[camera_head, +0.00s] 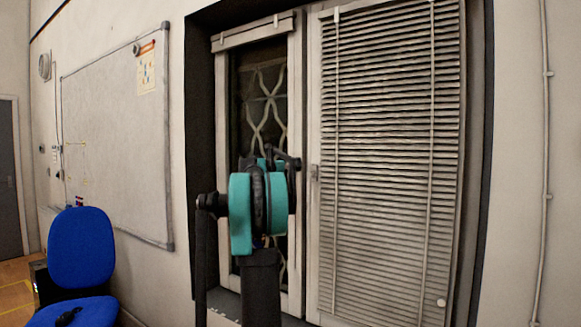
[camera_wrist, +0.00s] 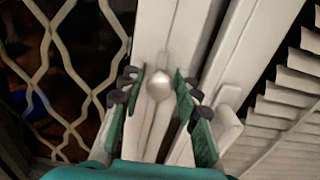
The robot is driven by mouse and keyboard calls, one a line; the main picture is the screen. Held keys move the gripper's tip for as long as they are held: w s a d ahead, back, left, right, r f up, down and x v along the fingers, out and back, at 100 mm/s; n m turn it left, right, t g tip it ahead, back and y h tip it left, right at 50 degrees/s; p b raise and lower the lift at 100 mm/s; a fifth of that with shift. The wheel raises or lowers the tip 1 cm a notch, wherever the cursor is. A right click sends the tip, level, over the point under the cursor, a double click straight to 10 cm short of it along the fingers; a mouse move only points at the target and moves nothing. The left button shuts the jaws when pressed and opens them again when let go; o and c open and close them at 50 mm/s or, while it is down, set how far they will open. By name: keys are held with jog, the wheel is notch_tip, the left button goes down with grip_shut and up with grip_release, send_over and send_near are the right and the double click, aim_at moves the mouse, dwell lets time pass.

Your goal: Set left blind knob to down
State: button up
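The left blind (camera_head: 252,32) is gathered up at the top of the left window, with the glass and a lattice bare below it. A pale round knob (camera_wrist: 158,89) shows in the wrist view in front of the white window frame; I take it as the left blind's knob. My gripper (camera_wrist: 161,76) is open, with one finger on each side of the knob and small gaps visible between. I cannot tell how deep the knob sits between the fingers. In the head view my arm covers this knob.
The right blind (camera_head: 385,150) is lowered over its window, with its own knob (camera_head: 441,302) near the bottom right. A window handle (camera_wrist: 228,122) is close right of my gripper. A blue chair (camera_head: 82,250) and a whiteboard (camera_head: 115,135) are at left.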

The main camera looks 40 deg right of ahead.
aim_at(295, 261)
grip_shut()
notch_tip(295, 261, down, 44)
jog(key=shift+a+f, duration=0.1)
jog(key=shift+f, duration=0.1)
dwell(0.3)
jog(key=shift+o, duration=0.6)
grip_release()
jog(key=shift+f, duration=0.1)
jog(key=shift+o, duration=1.3)
